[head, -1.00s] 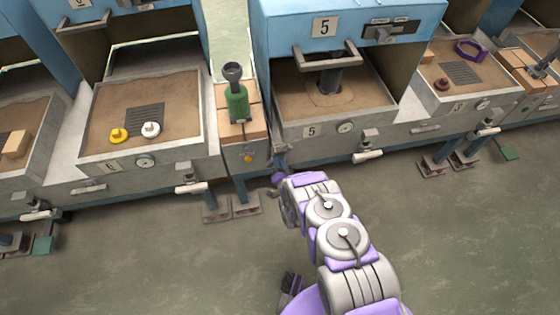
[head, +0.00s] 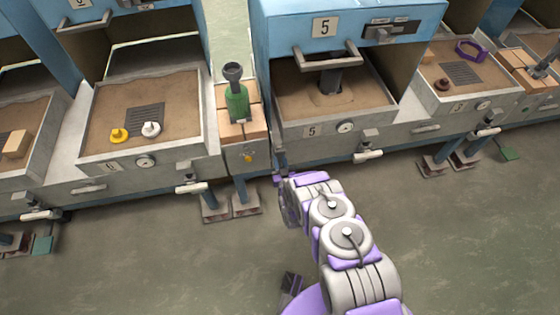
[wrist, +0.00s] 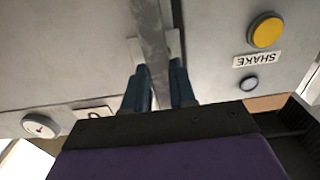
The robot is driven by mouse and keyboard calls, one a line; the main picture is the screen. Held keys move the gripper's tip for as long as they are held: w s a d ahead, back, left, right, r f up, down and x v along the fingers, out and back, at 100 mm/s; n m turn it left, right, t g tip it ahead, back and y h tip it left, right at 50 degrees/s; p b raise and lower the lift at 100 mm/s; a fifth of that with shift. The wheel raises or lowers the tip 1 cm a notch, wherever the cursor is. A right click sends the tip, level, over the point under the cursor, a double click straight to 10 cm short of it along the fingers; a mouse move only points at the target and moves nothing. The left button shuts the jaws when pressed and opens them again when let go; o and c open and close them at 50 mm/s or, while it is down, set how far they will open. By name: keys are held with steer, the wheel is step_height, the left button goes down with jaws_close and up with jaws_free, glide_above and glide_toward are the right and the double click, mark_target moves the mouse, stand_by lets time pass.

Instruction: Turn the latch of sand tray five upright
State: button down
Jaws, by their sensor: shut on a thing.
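Sand tray five (head: 385,118), a grey tray of sand with a "5" plate and a round gauge, sits under the blue unit marked 5. My gripper (head: 281,177) is low at its front left corner, mostly hidden by my own arm. In the wrist view, my gripper (wrist: 161,75) is shut, with dark fingers on both sides of a grey bar, the latch (wrist: 151,40). The latch runs nearly straight up and down in that view, with pale plates beside it. Its far end is out of frame.
A panel with a yellow button (wrist: 265,30) and a SHAKE label is beside the latch. A white-handled lever (head: 368,155) sticks out at right. The floor in front is clear.

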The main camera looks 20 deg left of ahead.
steer(key=shift+s+f, duration=0.1)
steer(key=shift+f, duration=0.05)
stand_by(0.3)
steer(key=c, duration=1.3)
jaws_free()
steer(key=shift+f, duration=0.1)
steer(key=o, duration=0.4)
steer(key=shift+a, duration=0.1)
